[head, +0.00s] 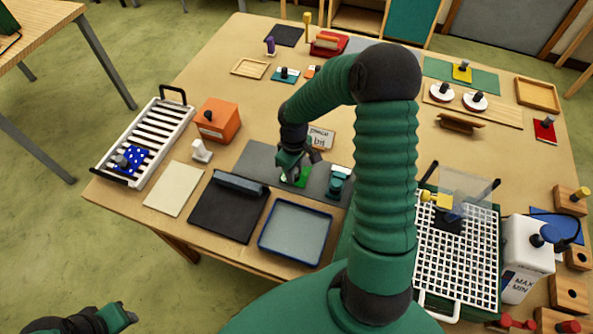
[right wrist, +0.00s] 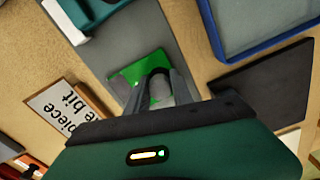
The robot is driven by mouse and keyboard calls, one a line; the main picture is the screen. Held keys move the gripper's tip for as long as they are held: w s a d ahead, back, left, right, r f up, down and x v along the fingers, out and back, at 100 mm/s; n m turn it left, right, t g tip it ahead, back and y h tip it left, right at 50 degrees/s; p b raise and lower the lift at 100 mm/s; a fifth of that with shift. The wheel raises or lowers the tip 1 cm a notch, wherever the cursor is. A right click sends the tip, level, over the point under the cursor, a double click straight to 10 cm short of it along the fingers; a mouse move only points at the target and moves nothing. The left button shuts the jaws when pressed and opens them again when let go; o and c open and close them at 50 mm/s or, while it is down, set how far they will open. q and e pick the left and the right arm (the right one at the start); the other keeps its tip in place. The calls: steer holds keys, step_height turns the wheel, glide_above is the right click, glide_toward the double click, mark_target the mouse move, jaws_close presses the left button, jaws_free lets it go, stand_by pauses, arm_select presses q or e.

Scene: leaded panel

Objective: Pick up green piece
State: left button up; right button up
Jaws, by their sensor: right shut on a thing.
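The green piece (head: 300,180) is at the grey mat near the middle of the table, partly hidden by my right gripper (head: 297,170). In the right wrist view the green piece (right wrist: 127,78) shows as a bright flat patch over the grey mat. The fingers of my right gripper (right wrist: 160,90) are shut on it, around a grey part on its top. I cannot tell whether it touches the mat or is just above it. My left gripper (head: 122,317) is at the bottom left, away from the table; its jaws are unclear.
A blue-rimmed tray (head: 262,250) and a black board (head: 213,232) lie in front. A lettered card (head: 321,138) stands behind the mat. A white slotted rack (head: 172,108) is at left, a white grid (head: 428,270) at right. My right arm hides part of the table.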

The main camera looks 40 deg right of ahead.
steer(key=shift+a+r, duration=0.2)
steer(key=shift+a, duration=0.15)
jaws_close()
steer(key=shift+d+r, duration=0.15)
steer(key=shift+r, duration=0.15)
step_height(320, 180, up, 9)
steer(key=shift+d+f, duration=0.15)
steer(key=shift+f, duration=0.05)
steer(key=shift+s+a+r, duration=0.1)
steer(key=shift+a+r, duration=0.15)
steer(key=shift+r, duration=0.15)
steer(key=shift+o, duration=1.8)
jaws_free()
steer(key=shift+d+f, duration=0.15)
steer(key=shift+d, duration=0.15)
jaws_close()
